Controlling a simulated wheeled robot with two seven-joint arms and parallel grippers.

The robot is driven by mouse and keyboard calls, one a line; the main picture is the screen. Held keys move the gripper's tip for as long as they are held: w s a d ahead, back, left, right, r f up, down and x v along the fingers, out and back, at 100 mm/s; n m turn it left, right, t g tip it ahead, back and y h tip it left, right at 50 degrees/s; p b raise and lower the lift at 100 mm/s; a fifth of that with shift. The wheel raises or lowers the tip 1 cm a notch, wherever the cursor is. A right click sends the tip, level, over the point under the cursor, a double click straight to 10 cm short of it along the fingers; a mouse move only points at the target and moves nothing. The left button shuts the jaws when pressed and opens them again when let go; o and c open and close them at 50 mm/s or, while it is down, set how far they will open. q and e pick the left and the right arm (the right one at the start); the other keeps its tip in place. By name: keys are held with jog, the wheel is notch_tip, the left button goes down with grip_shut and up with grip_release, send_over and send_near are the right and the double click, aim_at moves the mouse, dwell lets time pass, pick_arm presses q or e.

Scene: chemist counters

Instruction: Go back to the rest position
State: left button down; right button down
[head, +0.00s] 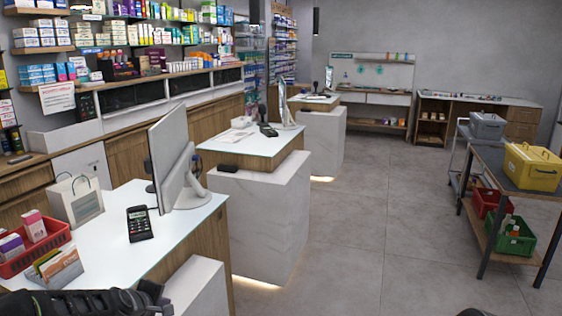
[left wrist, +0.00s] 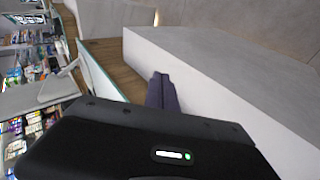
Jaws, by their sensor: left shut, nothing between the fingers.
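My left gripper (head: 152,297) is at the bottom left of the head view, in front of the near white counter. In the left wrist view the fingers of my left gripper (left wrist: 162,90) are together with nothing between them, beside the white block of the counter (left wrist: 200,75). My right gripper does not show; only a small dark shape is at the bottom edge of the head view.
The near counter (head: 185,235) holds a red basket (head: 38,250) of boxes, a card terminal (head: 139,223), a paper bag (head: 76,200) and a monitor (head: 172,155). A yellow crate (head: 532,168) stands on a table at right. The middle floor (head: 370,220) is clear.

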pick_arm(q)
jog(key=s+d+f+m+g+h, duration=0.15)
jog(key=s+d+f+m, duration=0.25)
jog(key=s+d+f, duration=0.45)
jog(key=s+d+f+m+g, duration=0.2)
jog(key=s+d+f+m, duration=0.3)
jog(key=f, duration=0.6)
jog(key=s+d+f+m+g+h, duration=0.1)
jog(key=s+d+f, duration=0.4)
jog(key=s, duration=0.7)
jog(key=s+d+f+m+g+h, duration=0.1)
jog(key=s+d+f+g, duration=0.3)
jog(key=s, duration=0.8)
jog(key=shift+s+d+f+m, duration=0.35)
jog(key=shift+d+m, duration=0.1)
jog(key=shift+m, duration=0.45)
jog(key=shift+w+g, duration=0.1)
jog(key=shift+g, duration=0.15)
